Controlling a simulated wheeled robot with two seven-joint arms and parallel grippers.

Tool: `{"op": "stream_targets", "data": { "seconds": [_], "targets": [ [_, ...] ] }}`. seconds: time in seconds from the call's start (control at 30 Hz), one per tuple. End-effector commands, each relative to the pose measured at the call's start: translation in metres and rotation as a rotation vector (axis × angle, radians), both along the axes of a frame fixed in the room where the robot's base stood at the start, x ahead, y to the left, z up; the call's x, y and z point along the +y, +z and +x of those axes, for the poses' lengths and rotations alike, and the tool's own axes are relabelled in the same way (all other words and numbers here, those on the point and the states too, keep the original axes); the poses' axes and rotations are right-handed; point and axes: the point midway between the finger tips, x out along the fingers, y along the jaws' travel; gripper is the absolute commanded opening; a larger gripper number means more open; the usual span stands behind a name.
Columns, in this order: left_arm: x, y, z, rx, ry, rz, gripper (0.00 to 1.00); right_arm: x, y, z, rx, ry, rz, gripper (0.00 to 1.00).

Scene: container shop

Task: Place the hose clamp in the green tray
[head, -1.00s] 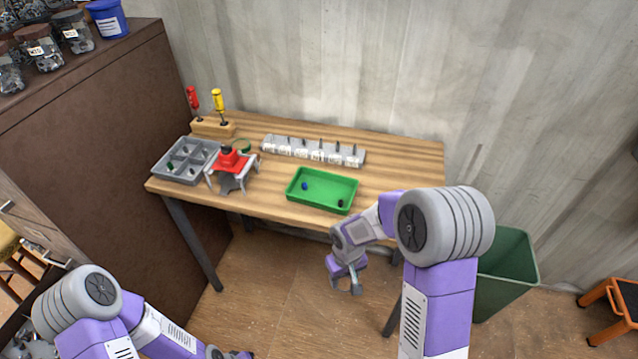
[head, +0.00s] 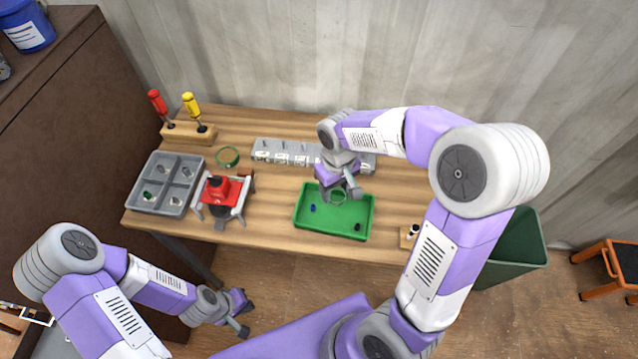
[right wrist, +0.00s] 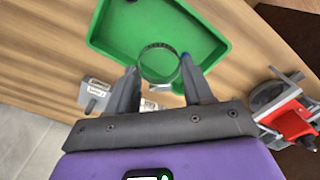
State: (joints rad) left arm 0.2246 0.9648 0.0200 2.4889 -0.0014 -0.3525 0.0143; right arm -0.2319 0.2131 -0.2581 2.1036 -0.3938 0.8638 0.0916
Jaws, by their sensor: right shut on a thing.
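The hose clamp (right wrist: 158,63) is a thin metal ring held between the fingertips of my right gripper (right wrist: 160,78). It also shows in the head view (head: 338,196). My right gripper (head: 340,193) is shut on it, above the back part of the green tray (head: 318,226). In the right wrist view the tray (right wrist: 213,32) lies beyond the clamp. A small blue piece (head: 313,208) and a small dark piece (head: 358,227) lie in the tray. My left gripper (head: 245,317) is empty and open in front of the table, low at the left.
A red vise (head: 222,192) stands left of the tray, with a grey compartment tray (head: 166,183) beyond it. A green ring (head: 227,156) lies behind the vise. A labelled grey rack (head: 285,153) stands behind the tray, and a screwdriver block (head: 188,132) at the back left.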

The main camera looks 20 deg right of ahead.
Motion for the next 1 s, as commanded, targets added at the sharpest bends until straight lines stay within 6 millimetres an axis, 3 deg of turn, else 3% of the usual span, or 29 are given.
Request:
{"op": "stream_targets", "data": {
  "seconds": [0.13, 0.33, 0.57, 0.77, 1.0],
  "targets": [
    [0.0, -0.002, -0.001, 0.002, -0.001, 0.0, 0.0, 0.0, -0.012, -0.001, 0.003, -0.001, 0.0, 0.22],
    [0.0, -0.01, -0.001, 0.003, 0.0, -0.001, 0.0, 0.0, -0.05, -0.001, 0.005, -0.001, -0.001, 0.22],
    [0.0, -0.013, -0.001, 0.002, 0.0, 0.0, 0.0, 0.0, -0.069, -0.001, 0.001, -0.001, 0.0, 0.22],
    [0.0, -0.019, -0.001, 0.002, -0.001, 0.0, 0.0, 0.0, -0.097, -0.002, 0.004, -0.002, -0.001, 0.22],
    [0.0, -0.019, -0.001, 0.002, -0.001, 0.0, 0.0, 0.0, -0.1, -0.001, -0.001, -0.001, 0.0, 0.22]
  ]
}}
